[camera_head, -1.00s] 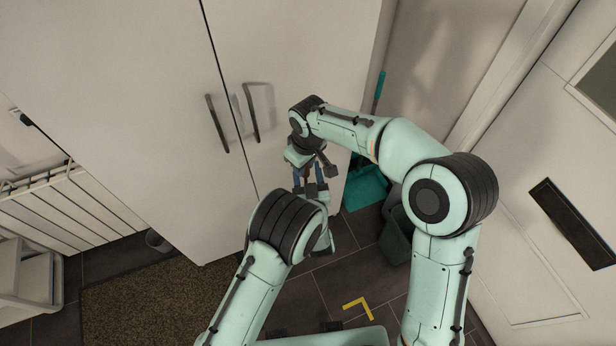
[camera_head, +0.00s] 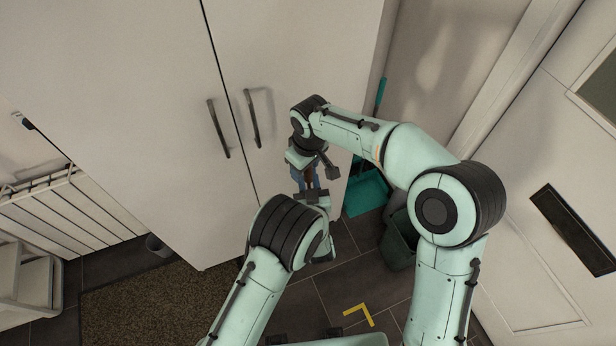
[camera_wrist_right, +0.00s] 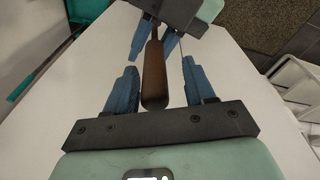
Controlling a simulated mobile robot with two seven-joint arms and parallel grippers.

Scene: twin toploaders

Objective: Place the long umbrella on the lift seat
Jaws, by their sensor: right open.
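The long umbrella shows as a brown rounded handle (camera_wrist_right: 155,80) in the right wrist view; the rest of it is hidden. My right gripper (camera_wrist_right: 160,75) is open, with its blue fingers on both sides of the handle and gaps beside it. My left gripper (camera_wrist_right: 156,45) faces it from the top of that view, and its fingers close around the handle's narrower far part. In the head view, the right gripper (camera_head: 307,178) points down toward the left one, in front of the cabinet. I cannot make out the lift seat.
A tall white cabinet (camera_head: 150,80) stands close behind the grippers. A teal dustpan (camera_head: 366,192) and dark green bin (camera_head: 398,240) stand right of them. A brown mat (camera_head: 150,310) and yellow floor mark (camera_head: 360,313) lie below; a white rack (camera_head: 70,210) is left.

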